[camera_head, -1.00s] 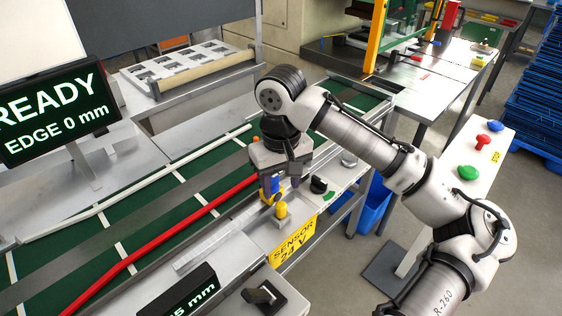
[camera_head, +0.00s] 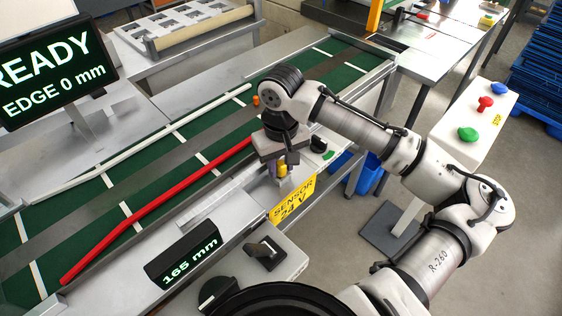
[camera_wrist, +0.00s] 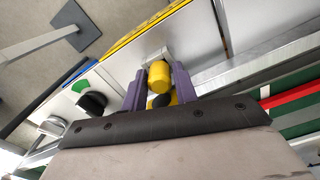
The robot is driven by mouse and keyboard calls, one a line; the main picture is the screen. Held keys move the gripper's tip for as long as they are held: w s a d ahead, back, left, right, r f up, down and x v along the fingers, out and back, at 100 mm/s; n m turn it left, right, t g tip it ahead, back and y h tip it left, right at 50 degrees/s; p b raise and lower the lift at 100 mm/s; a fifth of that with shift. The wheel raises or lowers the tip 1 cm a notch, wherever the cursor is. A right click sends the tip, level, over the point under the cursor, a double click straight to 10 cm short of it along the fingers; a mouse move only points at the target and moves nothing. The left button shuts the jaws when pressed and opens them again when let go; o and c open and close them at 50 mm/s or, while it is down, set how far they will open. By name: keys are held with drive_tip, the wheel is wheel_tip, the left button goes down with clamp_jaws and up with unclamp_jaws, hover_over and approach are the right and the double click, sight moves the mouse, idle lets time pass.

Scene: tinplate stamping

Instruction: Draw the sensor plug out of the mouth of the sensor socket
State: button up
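A yellow cylindrical plug (camera_wrist: 159,75) shows in the wrist view between the two purple fingers of my gripper (camera_wrist: 160,72). Each finger lies very close to its side; I cannot tell whether they touch it. In the head view the plug (camera_head: 282,170) is partly covered by my gripper (camera_head: 284,169), which points down at the bench edge behind the yellow "SENSOR 24 V" label (camera_head: 293,199). A second yellow piece lies behind the plug in the wrist view, partly hidden. The socket mouth is hidden from both views.
A black knob (camera_head: 318,144) stands on the bench close to the gripper. A red strip (camera_head: 160,208) and a white strip (camera_head: 145,142) lie on the green conveyor (camera_head: 60,229). A display reading 165 mm (camera_head: 184,258) stands in front. Blue bins (camera_head: 368,176) are below.

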sight(281, 163)
clamp_jaws()
drive_tip(key=shift+r, duration=0.15)
drive_tip(key=shift+r+p, duration=1.15)
drive_tip(key=shift+r, duration=0.15)
drive_tip(key=shift+r+p, duration=1.95)
drive_tip(key=shift+p, duration=0.05)
